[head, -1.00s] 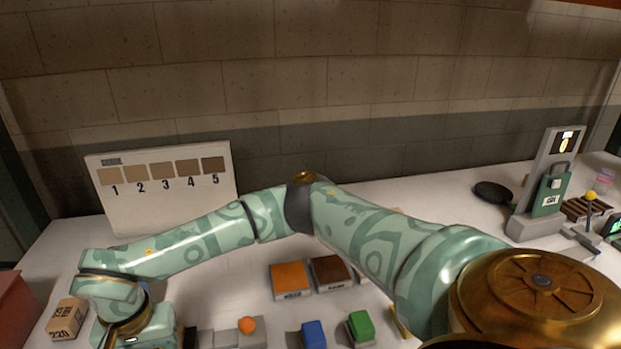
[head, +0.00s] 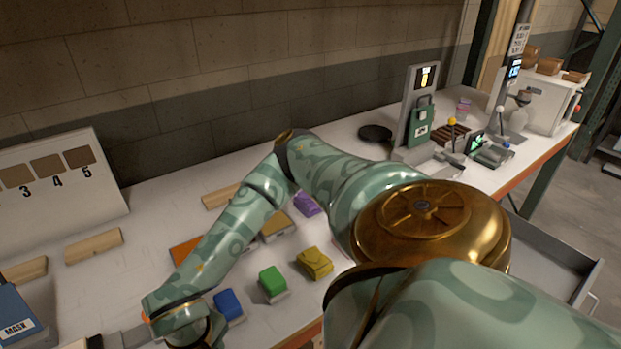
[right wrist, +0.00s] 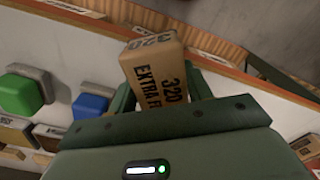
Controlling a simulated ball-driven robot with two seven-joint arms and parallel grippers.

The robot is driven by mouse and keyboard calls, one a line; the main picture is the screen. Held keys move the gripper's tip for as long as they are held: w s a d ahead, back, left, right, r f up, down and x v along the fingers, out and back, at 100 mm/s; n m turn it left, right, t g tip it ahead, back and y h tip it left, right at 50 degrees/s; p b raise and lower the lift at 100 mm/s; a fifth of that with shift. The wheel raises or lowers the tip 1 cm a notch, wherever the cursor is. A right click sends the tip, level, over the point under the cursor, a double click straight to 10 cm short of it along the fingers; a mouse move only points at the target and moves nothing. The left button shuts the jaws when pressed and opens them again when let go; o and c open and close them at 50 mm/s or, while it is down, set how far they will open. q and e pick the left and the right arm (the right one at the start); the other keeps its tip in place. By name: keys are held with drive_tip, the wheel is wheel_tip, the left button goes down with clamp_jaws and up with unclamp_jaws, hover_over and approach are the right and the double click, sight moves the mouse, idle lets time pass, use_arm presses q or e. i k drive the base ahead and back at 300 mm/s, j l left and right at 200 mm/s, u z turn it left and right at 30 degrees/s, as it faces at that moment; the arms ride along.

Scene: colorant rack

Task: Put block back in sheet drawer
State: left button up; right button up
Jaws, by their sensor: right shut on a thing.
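A tan block (right wrist: 158,72) marked "320 EXTRA F…" shows in the right wrist view. My right gripper (right wrist: 160,95) is shut on it, with a green finger on each side. In the head view my right arm crosses the table, and its wrist is at the bottom left. The fingertips and the block are hidden or cut off there. An open grey drawer (head: 592,296) sticks out below the table's front edge at the right of the head view. The part of its inside that shows looks bare. My left gripper is not in view.
Green (head: 272,284), blue (head: 229,306) and yellow (head: 315,263) pieces stand near the table's front edge. Wooden bars (head: 93,246) lie at the left by a numbered board (head: 60,190). A grey stand with a green lock-like piece (head: 421,121) is at the back right.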

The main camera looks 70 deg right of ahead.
sight(514, 262)
drive_tip(key=l+z, duration=0.1)
drive_tip(key=z, duration=0.35)
drive_tip(key=l+z, duration=0.15)
drive_tip(key=z, duration=0.25)
drive_tip(key=l+z, duration=0.1)
drive_tip(key=z, duration=0.35)
drive_tip(key=l+z, duration=0.15)
drive_tip(key=z, duration=0.25)
drive_tip(key=l+z, duration=0.1)
drive_tip(key=z, duration=0.35)
drive_tip(key=i+l+z, duration=0.4)
drive_tip(key=l, duration=0.15)
drive_tip(key=i+l+z, duration=0.4)
drive_tip(key=i+l, duration=0.3)
